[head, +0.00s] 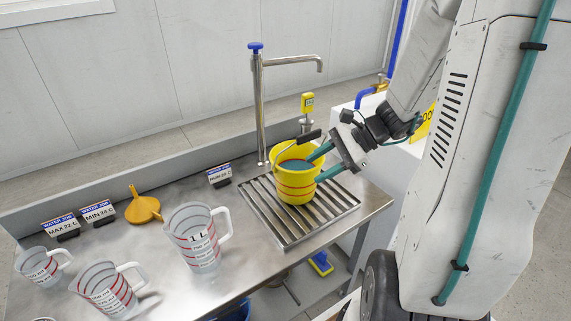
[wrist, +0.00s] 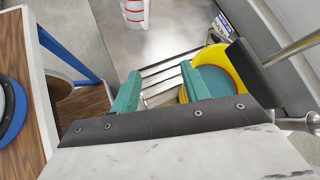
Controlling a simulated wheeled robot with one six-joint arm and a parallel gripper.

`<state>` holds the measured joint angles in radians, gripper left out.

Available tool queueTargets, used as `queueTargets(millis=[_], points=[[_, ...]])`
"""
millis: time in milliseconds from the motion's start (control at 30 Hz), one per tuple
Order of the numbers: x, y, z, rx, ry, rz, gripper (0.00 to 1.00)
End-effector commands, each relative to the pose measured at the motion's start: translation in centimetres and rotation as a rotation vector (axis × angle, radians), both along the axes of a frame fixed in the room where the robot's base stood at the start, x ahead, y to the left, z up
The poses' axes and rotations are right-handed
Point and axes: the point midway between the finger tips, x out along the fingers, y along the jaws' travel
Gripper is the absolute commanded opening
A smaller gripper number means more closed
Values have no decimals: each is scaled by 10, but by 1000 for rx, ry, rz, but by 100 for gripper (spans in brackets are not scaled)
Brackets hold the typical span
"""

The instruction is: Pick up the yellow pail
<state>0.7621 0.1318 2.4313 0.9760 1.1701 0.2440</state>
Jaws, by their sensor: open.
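The yellow pail (head: 292,184) stands upright on the slatted drain grate (head: 283,225). It has red lines, a bail with a dark grip (head: 309,136), and blue-green contents, seemingly water. My gripper (head: 314,168) is open at the pail's right side in the head view. One teal finger reaches over the rim; the other is outside the wall. In the wrist view, the pail (wrist: 238,58) is at the right, partly behind my gripper's (wrist: 160,86) right finger. I cannot tell whether either finger touches the wall.
A tap (head: 260,105) rises behind the pail. Clear measuring jugs, including the large one (head: 197,238), stand left of the grate. An orange funnel (head: 142,206) and label signs (head: 219,175) are farther back.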

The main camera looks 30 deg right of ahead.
Motion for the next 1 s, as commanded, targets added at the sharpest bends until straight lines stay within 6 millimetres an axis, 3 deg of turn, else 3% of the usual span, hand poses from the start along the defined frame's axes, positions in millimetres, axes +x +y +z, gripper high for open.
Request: queueTargets(millis=[100, 200, 367, 500, 1000], points=[[35, -58, -26, 209, 53, -402, 46], [55, -97, -36, 338, 73, -647, 46], [71, -131, -40, 456, 85, -858, 46], [83, -136, -41, 495, 92, -915, 46], [136, -108, -67, 494, 93, -913, 46]])
